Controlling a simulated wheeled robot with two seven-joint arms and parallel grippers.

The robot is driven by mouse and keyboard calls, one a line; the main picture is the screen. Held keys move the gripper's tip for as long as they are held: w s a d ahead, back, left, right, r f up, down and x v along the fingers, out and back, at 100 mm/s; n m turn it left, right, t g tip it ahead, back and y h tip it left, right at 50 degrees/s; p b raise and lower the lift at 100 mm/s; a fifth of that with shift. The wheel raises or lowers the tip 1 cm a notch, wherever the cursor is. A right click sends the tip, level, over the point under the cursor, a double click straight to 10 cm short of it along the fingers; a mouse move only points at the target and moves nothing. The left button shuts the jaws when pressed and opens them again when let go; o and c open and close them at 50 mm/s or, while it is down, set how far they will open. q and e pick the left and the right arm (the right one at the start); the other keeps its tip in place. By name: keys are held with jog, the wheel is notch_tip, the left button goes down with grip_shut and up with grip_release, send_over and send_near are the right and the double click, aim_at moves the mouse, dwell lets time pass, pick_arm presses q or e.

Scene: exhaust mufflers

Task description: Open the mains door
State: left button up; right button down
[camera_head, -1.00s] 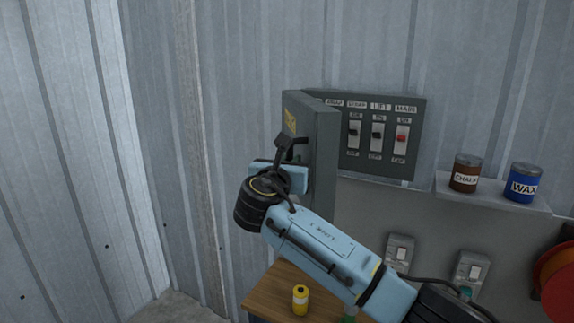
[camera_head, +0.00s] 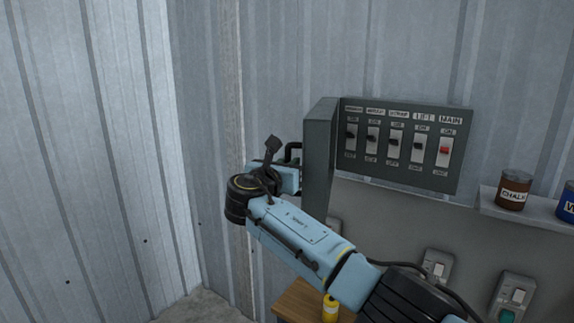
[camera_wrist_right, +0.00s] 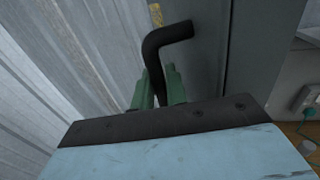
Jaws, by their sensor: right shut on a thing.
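The mains door (camera_head: 320,152) is a dark grey panel swung out on the left of the switch box (camera_head: 402,145); I see it nearly edge-on. Several labelled switches are exposed, with the red MAIN switch (camera_head: 445,150) at the far right. My right gripper (camera_head: 293,172) is at the door's outer face. In the right wrist view, its green fingers (camera_wrist_right: 157,88) are shut on the black bent door handle (camera_wrist_right: 165,42). The handle also shows beside the door in the head view (camera_head: 291,150). My left gripper is not in view.
A shelf (camera_head: 520,212) at the right holds a brown CHALK tin (camera_head: 514,190) and a blue tin (camera_head: 567,202). Wall sockets (camera_head: 436,266) and a wooden top with a yellow bottle (camera_head: 330,308) are below. The space left of the door is clear up to the corrugated wall (camera_head: 95,160).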

jog(key=shift+r, duration=0.1)
jog(key=c, duration=1.8)
grip_release()
jog(key=shift+d, duration=0.1)
jog(key=shift+o, duration=0.2)
jog(key=shift+w, duration=0.1)
jog(key=shift+s+a, duration=0.2)
jog(key=shift+s, duration=0.15)
jog(key=b+v, duration=0.3)
jog(key=v, duration=0.9)
jog(key=shift+s, duration=0.35)
jog(key=shift+a, duration=0.1)
jog(key=shift+c, duration=0.4)
